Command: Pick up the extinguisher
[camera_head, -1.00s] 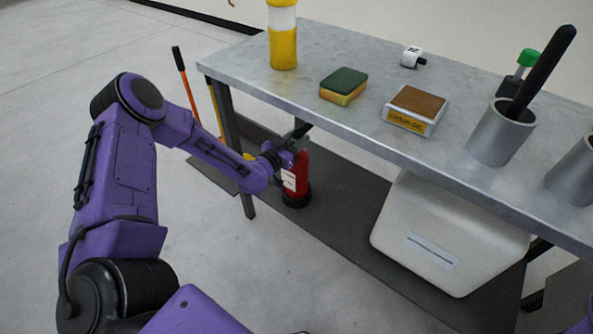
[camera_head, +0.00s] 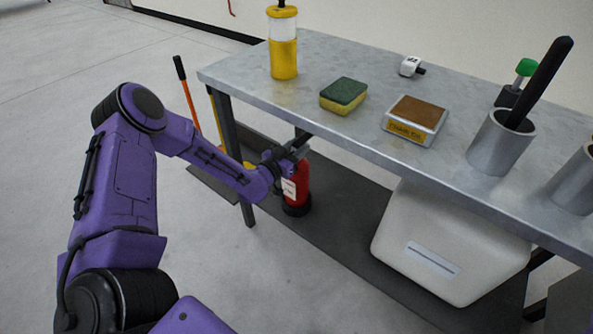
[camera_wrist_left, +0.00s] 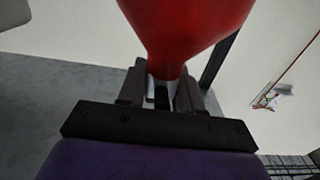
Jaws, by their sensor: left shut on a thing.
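The red extinguisher (camera_head: 302,184) with a white label and a dark base stands upright on the dark lower shelf, under the front edge of the metal table. My left gripper (camera_head: 292,154) is at its top, reaching in from the left, and is shut on it. In the left wrist view the extinguisher's red body (camera_wrist_left: 185,25) narrows to a neck between the two dark fingers (camera_wrist_left: 162,95). The top of the extinguisher is largely hidden by the gripper in the head view. My right gripper is not in view.
The metal tabletop (camera_head: 330,60) overhangs the shelf (camera_head: 335,235). A white bin (camera_head: 440,235) stands to the right. On top are a yellow bottle (camera_head: 283,55), a sponge (camera_head: 343,95), a brown-topped box (camera_head: 415,118) and a grey cup (camera_head: 500,145). A table leg is left of the extinguisher.

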